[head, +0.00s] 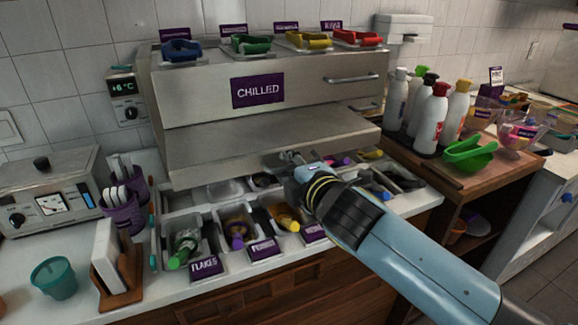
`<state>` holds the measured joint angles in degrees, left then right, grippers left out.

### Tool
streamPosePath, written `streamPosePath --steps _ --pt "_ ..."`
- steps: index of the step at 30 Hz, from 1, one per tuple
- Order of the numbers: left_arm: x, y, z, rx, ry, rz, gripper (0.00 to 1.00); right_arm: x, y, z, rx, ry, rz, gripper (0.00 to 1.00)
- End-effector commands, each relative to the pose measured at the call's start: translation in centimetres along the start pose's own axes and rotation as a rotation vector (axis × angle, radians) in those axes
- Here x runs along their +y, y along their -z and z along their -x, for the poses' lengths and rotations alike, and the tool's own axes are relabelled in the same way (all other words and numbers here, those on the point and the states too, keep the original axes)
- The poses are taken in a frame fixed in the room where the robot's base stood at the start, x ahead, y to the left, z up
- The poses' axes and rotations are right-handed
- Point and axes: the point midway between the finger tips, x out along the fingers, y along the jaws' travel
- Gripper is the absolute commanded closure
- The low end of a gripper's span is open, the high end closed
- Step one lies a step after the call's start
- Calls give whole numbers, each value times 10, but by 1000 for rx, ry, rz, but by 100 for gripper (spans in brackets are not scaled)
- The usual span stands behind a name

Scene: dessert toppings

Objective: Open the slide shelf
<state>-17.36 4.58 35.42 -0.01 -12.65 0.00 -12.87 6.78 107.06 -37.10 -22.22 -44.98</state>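The steel chilled unit (200,97) stands on the counter against the wall, with a purple CHILLED sign (258,91) and a bar handle (352,79) on its upper front. A flat steel shelf panel (230,143) juts forward below that front, over the back of the topping trays. A smaller handle (368,107) shows at the right, just above the panel. My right gripper (291,158) is at the panel's front lower edge, above the trays. Its fingers are small and partly hidden, so I cannot tell whether they touch the panel or are open. My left gripper is out of view.
Topping trays with scoops, including a flakes tray (182,243), line the counter below my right arm. Bottles (430,118) and a green bowl (470,154) stand right. A toaster-like appliance (48,198) stands left.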

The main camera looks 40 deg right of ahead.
Motion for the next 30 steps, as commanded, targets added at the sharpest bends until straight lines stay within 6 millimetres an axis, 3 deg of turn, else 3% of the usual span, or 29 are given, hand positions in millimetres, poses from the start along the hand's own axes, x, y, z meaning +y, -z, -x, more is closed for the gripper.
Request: streamPosePath --steps 10,22,30 --pt "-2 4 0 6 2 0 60 -1 0 10 0 1 0 80" --pt "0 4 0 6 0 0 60 -1 0 94 -1 3 0 80" --pt "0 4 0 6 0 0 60 0 0 119 0 0 1 80"
